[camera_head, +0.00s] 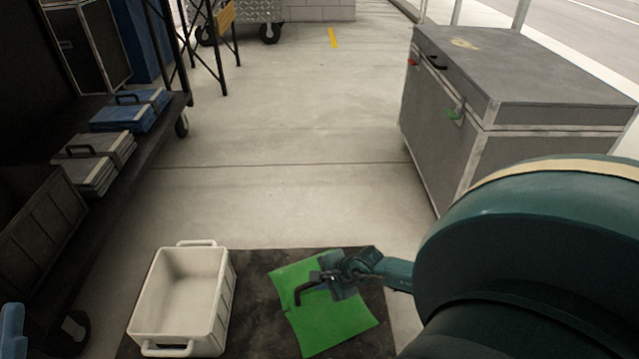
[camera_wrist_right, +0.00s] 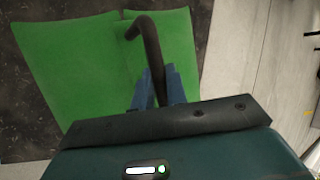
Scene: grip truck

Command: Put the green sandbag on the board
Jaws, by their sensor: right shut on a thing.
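The green sandbag (camera_head: 323,311) shows in the head view as a flat two-part bag over the right half of a dark board (camera_head: 254,268). I cannot tell whether it touches the board. My right gripper (camera_head: 332,284) is above the sandbag and shut on a bent black handle (camera_head: 305,293). In the right wrist view the handle (camera_wrist_right: 147,38) runs up between the blue fingertips of the right gripper (camera_wrist_right: 158,86). The sandbag (camera_wrist_right: 78,62) lies behind it, with dark speckled surface at the upper left. My left gripper does not show clearly in either view.
A white crate (camera_head: 228,290) stands on the board's left part. A shelf cart at left carries blue bags (camera_head: 130,112) and grey bags (camera_head: 95,160). A large grey case (camera_head: 540,75) stands at right. Open concrete floor (camera_head: 290,150) lies between. A small blue part (camera_head: 12,330) at lower left is unclear.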

